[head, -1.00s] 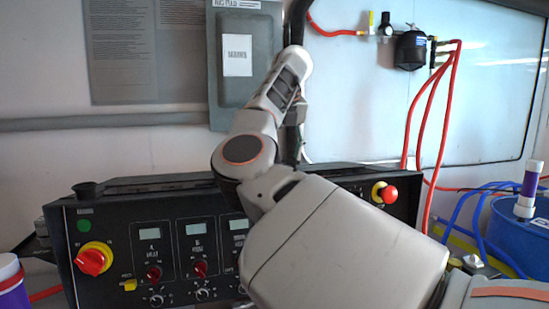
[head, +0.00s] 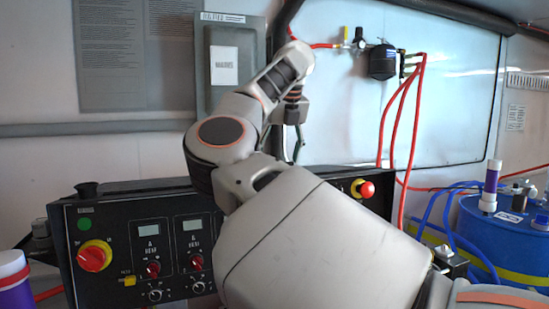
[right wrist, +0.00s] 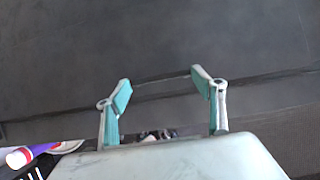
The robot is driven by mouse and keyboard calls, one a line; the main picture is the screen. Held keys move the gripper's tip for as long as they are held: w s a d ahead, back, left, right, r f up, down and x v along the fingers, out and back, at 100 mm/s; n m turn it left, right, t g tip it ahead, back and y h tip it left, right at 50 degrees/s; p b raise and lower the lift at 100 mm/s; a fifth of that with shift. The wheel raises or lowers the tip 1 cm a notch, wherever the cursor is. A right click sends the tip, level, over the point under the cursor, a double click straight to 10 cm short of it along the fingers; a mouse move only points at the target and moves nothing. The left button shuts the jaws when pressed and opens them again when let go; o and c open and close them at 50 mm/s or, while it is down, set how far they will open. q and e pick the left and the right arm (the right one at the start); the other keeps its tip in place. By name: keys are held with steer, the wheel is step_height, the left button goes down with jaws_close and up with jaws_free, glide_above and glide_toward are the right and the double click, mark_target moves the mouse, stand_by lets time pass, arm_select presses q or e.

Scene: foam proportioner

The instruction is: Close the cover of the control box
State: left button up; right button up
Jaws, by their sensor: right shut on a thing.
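The black control box (head: 110,255) stands below the wall in the head view, with red knobs and small displays on its front. My right arm crosses in front and hides its middle and right part. My right gripper (right wrist: 160,76) shows in the right wrist view with its two teal fingers apart, against a dark flat surface (right wrist: 150,35). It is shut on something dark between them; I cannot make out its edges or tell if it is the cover. In the head view, the hand hangs behind the box's back edge, partly hidden. My left gripper is out of view.
A grey wall box (head: 224,95) with a white label hangs behind my right arm. Red hoses (head: 397,115) run down the wall on the right. A blue drum (head: 490,235) stands at the right and a purple container (head: 14,285) at the lower left.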

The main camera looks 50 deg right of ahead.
steer(key=shift+f, duration=0.1)
stand_by(0.4)
steer(key=o, duration=1.6)
steer(key=shift+s, duration=0.1)
steer(key=shift+c, duration=0.2)
steer(key=shift+o, duration=0.3)
steer(key=shift+s+a, duration=0.15)
